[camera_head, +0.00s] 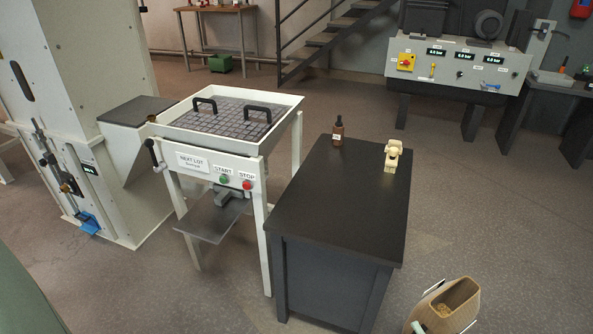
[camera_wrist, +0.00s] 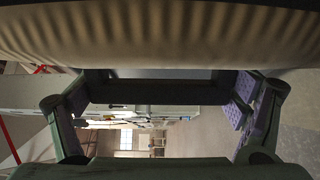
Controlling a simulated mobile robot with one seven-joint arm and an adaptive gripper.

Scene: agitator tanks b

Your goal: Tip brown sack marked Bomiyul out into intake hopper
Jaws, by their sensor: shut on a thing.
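The brown sack (camera_head: 447,310) is at the bottom right of the head view, beside the dark cabinet. It is tilted, its mouth is open, and brown contents show inside. No name is readable on it. In the wrist view its ribbed tan side (camera_wrist: 160,35) fills the top. The intake hopper appears to be the white square-topped unit (camera_head: 285,101) at centre left. A dark grid with two black handles covers its top.
The dark cabinet (camera_head: 335,215) stands between hopper and sack, with a brown bottle (camera_head: 338,131) and a cream figure-like object (camera_head: 393,156) on top. A tall white machine (camera_head: 85,90) adjoins the hopper's left. A gauge panel (camera_head: 460,65) stands behind. Floor right of the cabinet is clear.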

